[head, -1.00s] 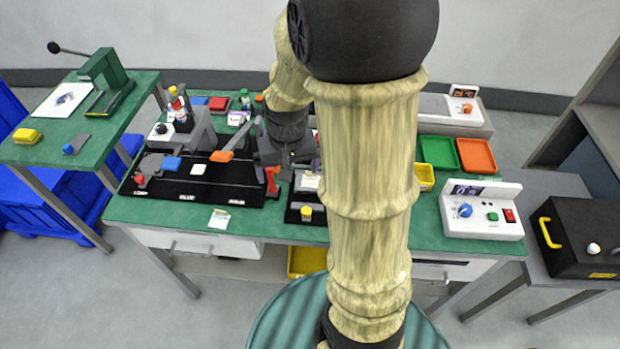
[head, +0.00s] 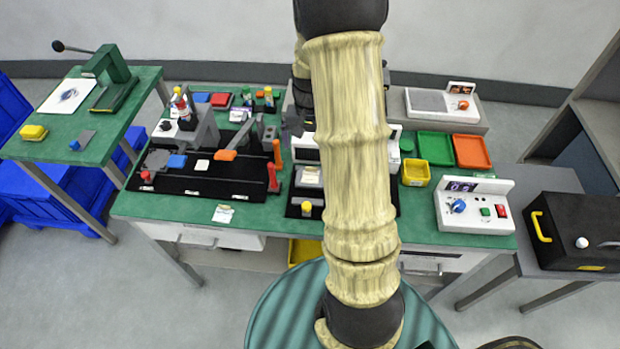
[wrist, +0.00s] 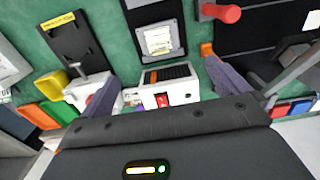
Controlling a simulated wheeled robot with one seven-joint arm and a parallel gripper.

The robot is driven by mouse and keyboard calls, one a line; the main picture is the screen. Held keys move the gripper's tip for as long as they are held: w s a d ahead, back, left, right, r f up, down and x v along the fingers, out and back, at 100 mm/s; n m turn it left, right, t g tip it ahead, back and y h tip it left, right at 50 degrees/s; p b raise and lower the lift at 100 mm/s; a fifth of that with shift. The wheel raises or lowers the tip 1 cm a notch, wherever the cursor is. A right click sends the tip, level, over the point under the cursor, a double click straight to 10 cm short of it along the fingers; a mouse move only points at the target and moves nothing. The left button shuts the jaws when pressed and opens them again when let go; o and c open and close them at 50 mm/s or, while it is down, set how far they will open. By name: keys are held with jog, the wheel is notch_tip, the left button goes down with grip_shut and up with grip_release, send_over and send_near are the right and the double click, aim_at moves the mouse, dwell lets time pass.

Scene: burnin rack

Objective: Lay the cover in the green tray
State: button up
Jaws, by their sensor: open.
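The green tray (head: 436,149) lies at the right back of the bench, and it also shows in the wrist view (wrist: 57,109). I cannot surely pick out the cover. A pale labelled piece sits in a dark fixture (wrist: 157,41), partly hidden by my arm in the head view (head: 309,176). My gripper (wrist: 162,72) is open, its fingers wide apart with nothing visibly held. It is above the bench, with a white unit with a dark ribbed top (wrist: 169,86) showing between the fingers. In the head view my arm hides most of the gripper.
An orange tray (head: 472,151) lies right of the green tray, and a yellow bin (head: 416,172) stands in front. A black fixture board with upright red (head: 273,178) and orange (head: 277,152) handles is left. A white control box (head: 474,208) stands front right.

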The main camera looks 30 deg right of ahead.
send_over(310, 176)
notch_tip(310, 176, down, 9)
jog(key=shift+w+p, duration=0.1)
jog(key=shift+p, duration=0.35)
jog(key=shift+f+p, duration=0.3)
jog(key=shift+f, duration=0.25)
jog(key=shift+s+f+p, duration=0.2)
jog(key=shift+f+p, duration=0.2)
jog(key=shift+f, duration=1.6)
jog(key=shift+c, duration=0.4)
jog(key=c, duration=1)
